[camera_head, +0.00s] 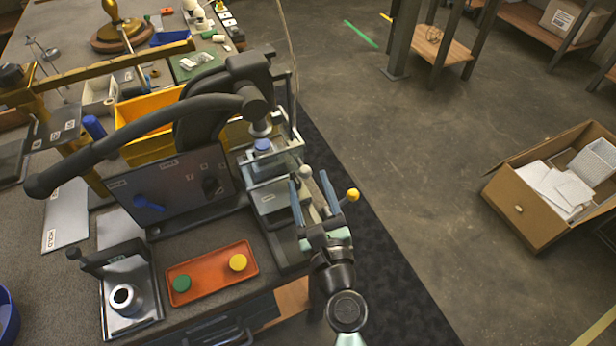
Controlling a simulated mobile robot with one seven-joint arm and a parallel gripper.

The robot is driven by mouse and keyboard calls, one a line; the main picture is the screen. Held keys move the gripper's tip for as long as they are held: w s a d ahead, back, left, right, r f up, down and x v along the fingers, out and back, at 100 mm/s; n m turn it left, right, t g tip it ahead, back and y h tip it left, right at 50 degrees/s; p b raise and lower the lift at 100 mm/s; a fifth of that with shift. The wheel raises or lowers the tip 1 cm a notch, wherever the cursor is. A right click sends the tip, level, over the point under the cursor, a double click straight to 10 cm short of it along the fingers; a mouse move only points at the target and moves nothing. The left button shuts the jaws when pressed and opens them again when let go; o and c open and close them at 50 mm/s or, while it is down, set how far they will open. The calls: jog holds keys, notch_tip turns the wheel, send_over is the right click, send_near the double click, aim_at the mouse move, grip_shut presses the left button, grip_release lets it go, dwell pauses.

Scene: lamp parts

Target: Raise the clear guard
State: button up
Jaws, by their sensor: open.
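The clear guard (284,163) is a see-through panel at the front of the black press (247,72). It stands in front of the press ram, and a blue part (262,146) shows behind or through it. My gripper (310,174) is just right of and nearer than the guard, its two blue-grey fingers apart. A pale round knob (305,172) shows between the fingertips; I cannot tell whether they touch it. A yellow ball knob (352,194) is just right of the fingers. The guard's lower edge is partly hard to make out.
A red tray (210,292) with a green and a yellow button lies on the bench. A dark panel (170,190) and a long black press lever (130,142) stand left of the guard. A yellow bin (150,105) is behind. Floor to the right is open, with a cardboard box (530,222).

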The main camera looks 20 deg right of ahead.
jog(key=shift+w+d, duration=0.15)
jog(key=shift+w, duration=0.7)
grip_shut()
dwell(0.9)
